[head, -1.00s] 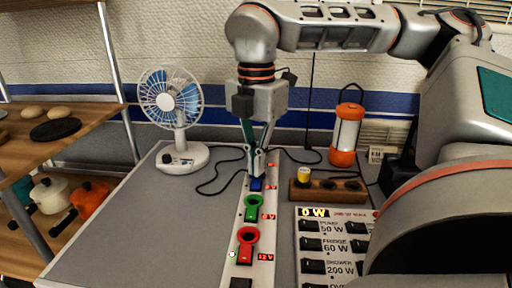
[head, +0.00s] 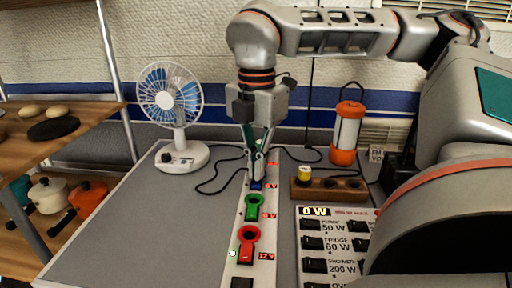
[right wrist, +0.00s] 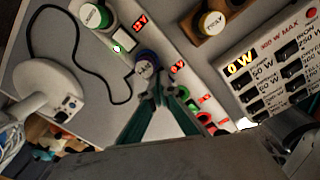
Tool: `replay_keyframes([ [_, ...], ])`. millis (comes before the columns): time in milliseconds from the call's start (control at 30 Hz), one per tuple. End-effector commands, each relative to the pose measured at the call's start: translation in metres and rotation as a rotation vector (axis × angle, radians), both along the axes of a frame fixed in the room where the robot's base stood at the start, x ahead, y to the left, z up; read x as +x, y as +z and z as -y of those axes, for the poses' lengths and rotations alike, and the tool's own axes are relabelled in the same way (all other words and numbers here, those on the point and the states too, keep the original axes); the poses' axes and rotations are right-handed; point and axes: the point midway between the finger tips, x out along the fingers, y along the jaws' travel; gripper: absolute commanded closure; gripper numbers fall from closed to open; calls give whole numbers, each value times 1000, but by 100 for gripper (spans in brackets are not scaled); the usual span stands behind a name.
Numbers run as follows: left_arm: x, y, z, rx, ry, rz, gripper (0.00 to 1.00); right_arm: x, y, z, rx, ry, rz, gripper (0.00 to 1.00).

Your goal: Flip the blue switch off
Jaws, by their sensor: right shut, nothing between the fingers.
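The blue switch (head: 257,185) sits on a long pale strip (head: 239,270), beyond the green switch (head: 253,208) and the red switch (head: 247,243). My right gripper (head: 257,176) points down right over the blue switch and hides much of it. In the right wrist view the fingertips (right wrist: 156,88) meet, empty, close beside the round dark blue end of the switch (right wrist: 147,61). I cannot tell whether they touch it, or which way the blue lever lies. My left gripper is not in view.
A white fan (head: 180,155) stands left with its cable looping to the strip. A wooden block (head: 328,189) with knobs, an orange lantern (head: 345,133) and a panel reading 0 W (head: 335,245) are on the right. The grey tabletop left of the strip (head: 140,235) is clear.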

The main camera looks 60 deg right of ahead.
Motion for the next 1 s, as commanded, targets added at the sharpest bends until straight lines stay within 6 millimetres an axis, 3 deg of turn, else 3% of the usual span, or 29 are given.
replay_keyframes([
  [700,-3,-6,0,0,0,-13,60,-1,-10,0,0,1,-2,100],
  [1000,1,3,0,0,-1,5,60,-1,9,0,-1,-1,1,100],
])
